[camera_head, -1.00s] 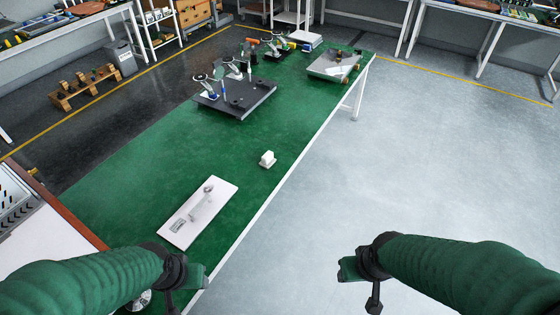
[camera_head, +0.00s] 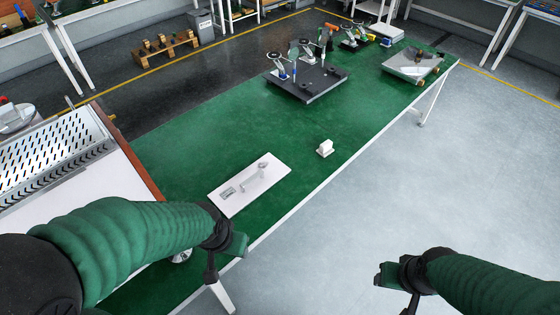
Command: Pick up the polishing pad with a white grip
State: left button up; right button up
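A small white block-like piece (camera_head: 325,148), likely the polishing pad with the white grip, stands on the green table (camera_head: 210,130) near its right edge. It is small in the picture, so its details do not show clearly. My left gripper (camera_head: 228,262) is by the table's front edge, below and left of the pad and apart from it. My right gripper (camera_head: 393,290) is over the floor, off the table, below and right of the pad. Nothing shows in either gripper, but their fingers are too unclear to tell open from shut.
A white plate with a handle-like metal part (camera_head: 262,187) lies left of the pad. A black stand base (camera_head: 310,85) with tools and a grey board (camera_head: 413,63) are farther back. A perforated metal tray (camera_head: 50,160) is at left. The table between is clear.

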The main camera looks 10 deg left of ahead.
aim_at(326, 148)
jog(key=i+l+z, duration=0.1)
jog(key=i, duration=0.55)
jog(key=i+l+z, duration=0.15)
jog(key=i+l, duration=0.15)
jog(key=i, duration=0.3)
jog(key=i+z, duration=0.1)
jog(key=i, duration=0.55)
jog(key=l, duration=0.05)
